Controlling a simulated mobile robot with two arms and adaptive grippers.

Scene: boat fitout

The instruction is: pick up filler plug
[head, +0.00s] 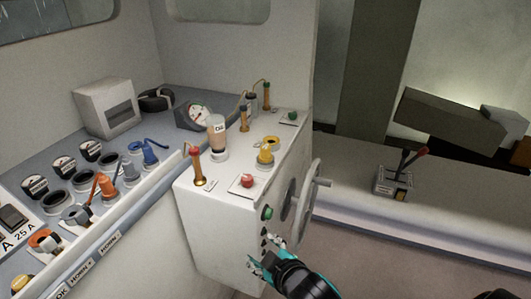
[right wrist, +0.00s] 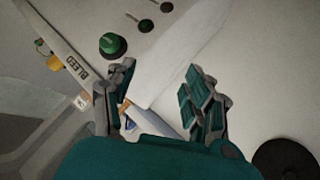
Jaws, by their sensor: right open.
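I cannot tell for sure which part is the filler plug. A yellow fitting (head: 266,150) stands upright on top of the white console box (head: 215,225) in the head view, beside a clear bottle marked "Oil" (head: 217,138). My right gripper (head: 262,254) is low in front of the box's side face, below the green knob, apart from the yellow fitting. In the right wrist view the right gripper (right wrist: 160,92) is open, its teal-padded fingers spread. A pale piece with blue and orange marks (right wrist: 145,118) shows between the finger bases; I cannot tell what it is. My left gripper is out of view.
A handwheel (head: 300,205) juts from the box's side near my right gripper. A green knob (head: 267,213) is on that face and shows in the wrist view (right wrist: 113,45). A red-topped brass lever (head: 197,165) and red button (head: 247,181) stand on top. Sockets (head: 82,180) line the left.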

